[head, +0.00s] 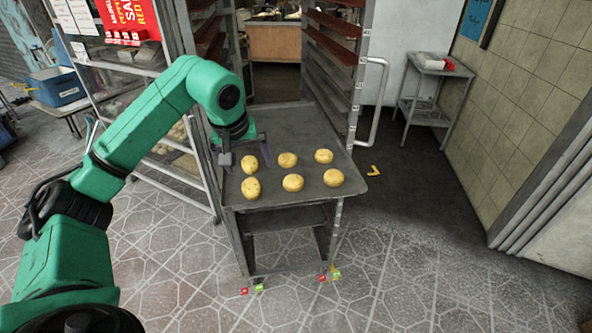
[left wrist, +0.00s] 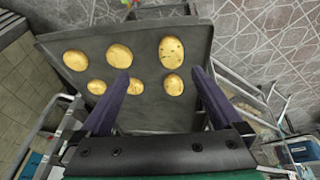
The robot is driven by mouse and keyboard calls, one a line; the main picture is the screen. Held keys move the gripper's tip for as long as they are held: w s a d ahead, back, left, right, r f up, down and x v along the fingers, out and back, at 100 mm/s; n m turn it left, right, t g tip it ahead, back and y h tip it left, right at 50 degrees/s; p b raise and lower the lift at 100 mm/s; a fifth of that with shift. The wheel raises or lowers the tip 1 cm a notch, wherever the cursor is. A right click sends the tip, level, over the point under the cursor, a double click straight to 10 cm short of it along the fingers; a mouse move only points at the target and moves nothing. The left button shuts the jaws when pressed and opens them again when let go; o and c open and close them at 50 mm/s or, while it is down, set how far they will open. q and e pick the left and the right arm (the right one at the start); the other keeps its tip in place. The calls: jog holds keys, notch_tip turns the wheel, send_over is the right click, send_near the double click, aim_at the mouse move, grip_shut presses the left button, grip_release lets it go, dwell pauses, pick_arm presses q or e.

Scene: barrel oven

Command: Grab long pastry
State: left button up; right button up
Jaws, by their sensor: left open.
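Several golden pastries lie in two rows on a dark metal tray (head: 228,190) in the rack. The front-left pastry (head: 251,188) and back-left pastry (head: 250,166) are closest to my left gripper (head: 247,163). The gripper is open and empty above the tray's left part. Contact is not visible. My right gripper is out of view.
The tall metal rack (head: 335,65) rises behind and beside the tray, with a curved handle (head: 377,105) at right. A small side table (head: 432,100) stands by the tiled wall. The front floor is clear.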

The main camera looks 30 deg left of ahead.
pick_arm(q)
jog(key=a+y, duration=0.1)
send_near(250, 186)
jog(key=p+x, duration=0.3)
jog(key=x, duration=0.5)
jog(key=shift+w+f, duration=0.1)
jog(key=shift+f, duration=0.3)
jog(key=shift+w+f+m, duration=0.1)
jog(key=shift+f+m, duration=0.1)
jog(key=shift+m, duration=0.1)
jog(key=c, duration=1.4)
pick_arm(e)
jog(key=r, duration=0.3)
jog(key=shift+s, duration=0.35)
